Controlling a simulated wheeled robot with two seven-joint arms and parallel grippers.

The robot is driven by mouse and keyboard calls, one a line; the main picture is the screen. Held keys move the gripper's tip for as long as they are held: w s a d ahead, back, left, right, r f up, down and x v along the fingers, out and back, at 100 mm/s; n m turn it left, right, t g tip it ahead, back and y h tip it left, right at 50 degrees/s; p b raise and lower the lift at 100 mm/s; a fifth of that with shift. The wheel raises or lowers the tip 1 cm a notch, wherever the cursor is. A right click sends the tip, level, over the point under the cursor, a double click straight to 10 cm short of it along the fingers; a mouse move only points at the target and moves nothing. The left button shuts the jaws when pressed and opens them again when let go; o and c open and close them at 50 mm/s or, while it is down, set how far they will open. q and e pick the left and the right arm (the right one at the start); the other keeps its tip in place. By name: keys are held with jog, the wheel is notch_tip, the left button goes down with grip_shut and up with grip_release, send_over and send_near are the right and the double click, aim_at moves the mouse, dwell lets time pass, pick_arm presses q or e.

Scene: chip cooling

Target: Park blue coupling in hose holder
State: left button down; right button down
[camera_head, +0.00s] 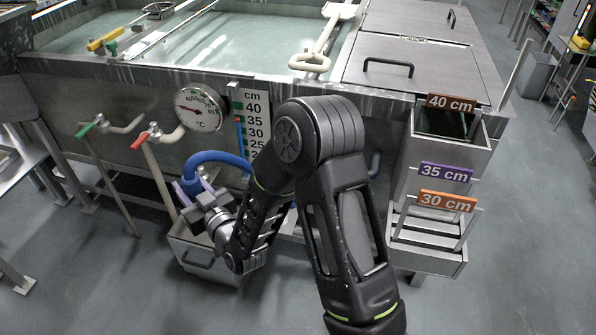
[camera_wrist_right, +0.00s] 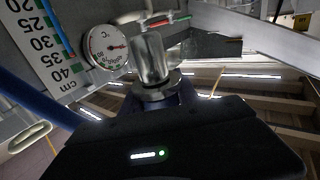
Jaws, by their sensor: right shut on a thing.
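My right gripper (camera_head: 203,204) is at the left of the arm, low in front of the tank wall. It is shut around the coupling end of the blue hose (camera_head: 222,157), which arches just above it. In the right wrist view, the coupling (camera_wrist_right: 153,62) is a shiny metal cylinder with a collar, pointing away from the gripper body. Blue hose shows at its base and at the left (camera_wrist_right: 40,103). The fingertips are mostly hidden. Pale purple parts (camera_head: 180,192) show beside the gripper; I cannot tell whether they belong to the hose holder. My left gripper is out of view.
The steel tank (camera_head: 250,40) holds water. A round thermometer (camera_head: 198,108) and a cm scale (camera_head: 253,115) are on its front. Red and green valves stick out at the left. A metal bin (camera_head: 203,262) sits below the gripper. Labelled trays (camera_head: 430,235) stand at the right.

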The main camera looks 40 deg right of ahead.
jog(key=d+f+m+h+b, duration=0.2)
jog(key=d+f+h+b, duration=0.1)
jog(key=d+b, duration=0.6)
jog(key=s+d+f+m+g+h+b, duration=0.1)
jog(key=d+f+b, duration=0.5)
jog(key=d, duration=0.9)
jog(key=m+h+b, duration=0.1)
jog(key=h+b, duration=0.1)
jog(key=b, duration=0.1)
jog(key=shift+s+d+h, duration=0.15)
jog(key=shift+s+h, duration=0.1)
jog(key=shift+h, duration=0.15)
jog(key=shift+f, duration=0.15)
jog(key=shift+f+b, duration=2.9)
jog(key=shift+b, duration=0.6)
jog(key=shift+b, duration=0.85)
